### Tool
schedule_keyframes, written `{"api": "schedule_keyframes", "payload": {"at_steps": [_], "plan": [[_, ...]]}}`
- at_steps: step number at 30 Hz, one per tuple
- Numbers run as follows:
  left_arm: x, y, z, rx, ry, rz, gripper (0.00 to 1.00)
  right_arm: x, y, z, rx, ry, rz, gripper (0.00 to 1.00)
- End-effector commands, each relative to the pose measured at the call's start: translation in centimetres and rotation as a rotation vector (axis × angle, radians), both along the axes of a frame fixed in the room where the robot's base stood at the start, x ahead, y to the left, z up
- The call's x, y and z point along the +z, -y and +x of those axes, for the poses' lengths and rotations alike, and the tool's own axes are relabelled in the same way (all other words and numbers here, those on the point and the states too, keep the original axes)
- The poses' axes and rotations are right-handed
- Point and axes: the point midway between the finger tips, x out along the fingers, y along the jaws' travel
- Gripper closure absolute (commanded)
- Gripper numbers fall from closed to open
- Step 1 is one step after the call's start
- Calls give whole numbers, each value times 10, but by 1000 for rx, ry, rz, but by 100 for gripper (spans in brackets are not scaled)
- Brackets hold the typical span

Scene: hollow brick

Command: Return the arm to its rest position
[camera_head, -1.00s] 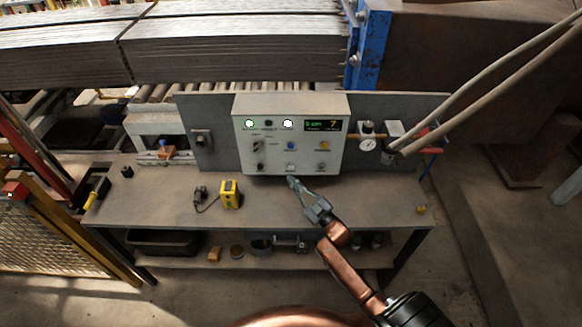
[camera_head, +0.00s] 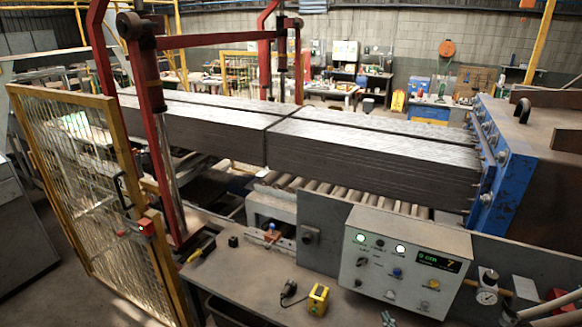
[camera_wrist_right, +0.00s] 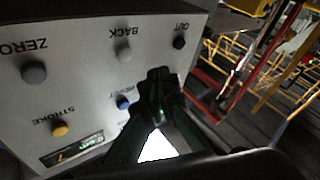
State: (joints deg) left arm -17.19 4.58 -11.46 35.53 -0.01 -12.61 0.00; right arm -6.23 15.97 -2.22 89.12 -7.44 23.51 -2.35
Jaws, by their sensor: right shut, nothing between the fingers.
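The tip of my right gripper (camera_head: 388,318) just shows at the bottom edge of the head view, below the grey control box (camera_head: 405,262). In the right wrist view my right gripper (camera_wrist_right: 158,76) has its dark fingertips together with nothing between them. It is in front of the control box face (camera_wrist_right: 75,45), near a blue button (camera_wrist_right: 123,102); I cannot tell the exact gap. Most of my right arm is out of the head view. My left gripper is not in view.
The workbench (camera_head: 255,275) holds a yellow device (camera_head: 318,299) with a small black item (camera_head: 289,288) beside it. A pressure gauge (camera_head: 487,296) is right of the box.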

Motion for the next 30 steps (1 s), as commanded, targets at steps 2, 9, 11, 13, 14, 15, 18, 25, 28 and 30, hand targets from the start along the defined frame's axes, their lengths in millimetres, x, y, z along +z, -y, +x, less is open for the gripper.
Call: {"api": "schedule_keyframes", "payload": {"at_steps": [2,9,11,13,14,15,18,25,28,30], "plan": [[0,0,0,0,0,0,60,-14,1,-6,-37,-86,18,100],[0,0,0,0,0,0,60,-71,8,-53,-183,-467,93,100],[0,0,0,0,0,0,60,-84,8,-72,-216,-566,112,100],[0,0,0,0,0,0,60,-99,7,-98,-252,-683,133,100],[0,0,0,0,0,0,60,-104,6,-110,-267,-733,143,100],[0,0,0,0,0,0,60,-111,5,-128,-286,-801,154,100],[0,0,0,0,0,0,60,-123,1,-172,-328,-960,181,100],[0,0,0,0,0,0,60,-133,-9,-248,-383,-1201,215,100],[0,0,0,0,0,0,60,-133,-13,-274,-398,-1275,225,100],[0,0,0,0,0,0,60,-132,-15,-290,-406,-1322,230,100]]}}
